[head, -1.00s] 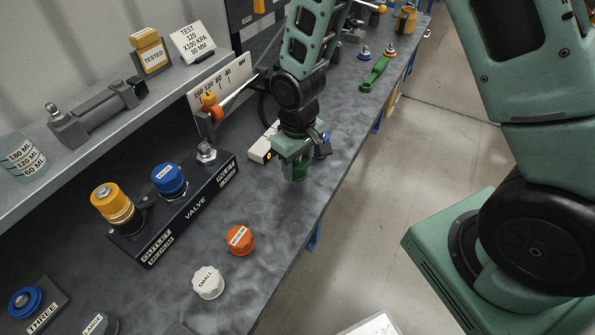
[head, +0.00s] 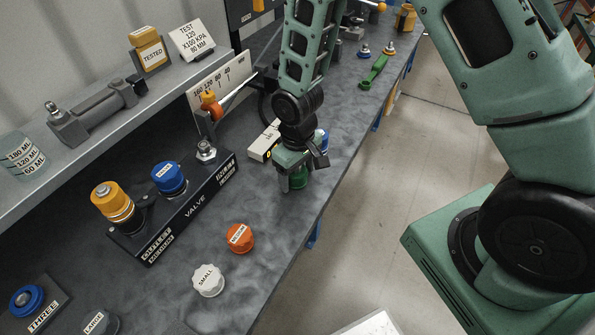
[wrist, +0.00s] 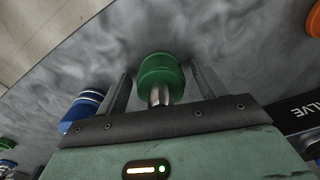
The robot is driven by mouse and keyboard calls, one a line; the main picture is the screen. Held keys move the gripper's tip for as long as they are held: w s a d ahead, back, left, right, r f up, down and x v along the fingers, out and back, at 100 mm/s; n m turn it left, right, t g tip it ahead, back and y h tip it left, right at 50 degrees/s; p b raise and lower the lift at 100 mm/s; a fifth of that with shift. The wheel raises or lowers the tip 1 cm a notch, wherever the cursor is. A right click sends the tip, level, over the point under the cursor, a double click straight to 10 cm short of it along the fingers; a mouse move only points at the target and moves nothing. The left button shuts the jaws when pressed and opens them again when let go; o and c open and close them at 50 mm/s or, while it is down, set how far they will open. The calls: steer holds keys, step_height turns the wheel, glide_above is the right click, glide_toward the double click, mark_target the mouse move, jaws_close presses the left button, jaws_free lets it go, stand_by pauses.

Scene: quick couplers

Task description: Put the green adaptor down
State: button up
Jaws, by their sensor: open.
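The green adaptor (wrist: 161,75) is a round green cap with a metal stem. In the wrist view it stands between the two fingers of my gripper (wrist: 160,92), with gaps visible beside it. The jaws are open around the adaptor. Whether a finger lightly touches it I cannot tell.
A blue fitting (wrist: 82,108) stands close beside one finger. The valve block (head: 190,208), an orange cap (head: 240,238) and a white cap (head: 208,280) are to the left. A small white box (head: 263,143) is just behind the gripper. The bench's right edge is near.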

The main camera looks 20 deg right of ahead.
step_height(320, 180, up, 12)
steer(key=shift+r+b, duration=0.1)
steer(key=shift+b, duration=0.45)
steer(key=s+a+r+n, duration=0.1)
steer(key=s+a+r, duration=0.2)
steer(key=s, duration=0.7)
steer(key=s+a+r+n, duration=0.2)
steer(key=s+r, duration=0.3)
steer(key=s, duration=0.4)
steer(key=shift+s+a+r+y, duration=0.3)
steer(key=shift+s+a, duration=0.1)
steer(key=shift+a, duration=0.3)
